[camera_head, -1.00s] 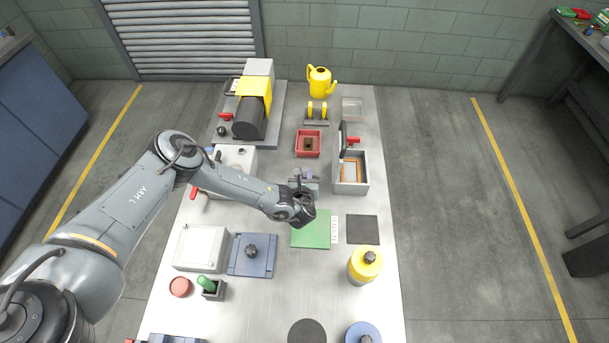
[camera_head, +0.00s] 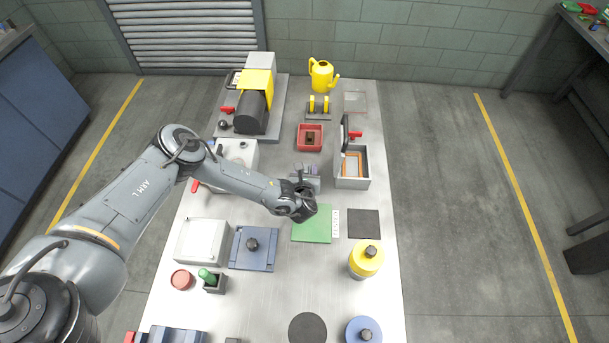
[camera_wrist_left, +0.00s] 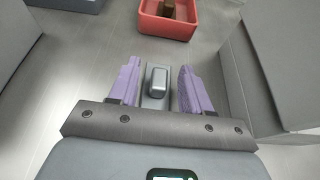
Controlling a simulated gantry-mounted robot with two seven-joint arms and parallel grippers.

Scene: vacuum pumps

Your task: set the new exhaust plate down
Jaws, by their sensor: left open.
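My left gripper (camera_head: 312,171) reaches over the middle of the table, behind the green mat (camera_head: 312,224). Its purple fingers are open in the left wrist view (camera_wrist_left: 157,82). A small grey part with a raised, rounded grip (camera_wrist_left: 157,80) stands between the fingers, with a gap on each side. I take it for the exhaust plate, but cannot be sure; its lower end is hidden by the gripper. In the head view my gripper and wrist hide it. My right gripper is not in view.
A red tray (camera_head: 310,137) lies beyond the gripper, and a grey open box (camera_head: 352,181) with a raised lid stands to its right. A pump with a yellow cover (camera_head: 256,82) is at back left. A blue plate with a black knob (camera_head: 253,262) lies nearer.

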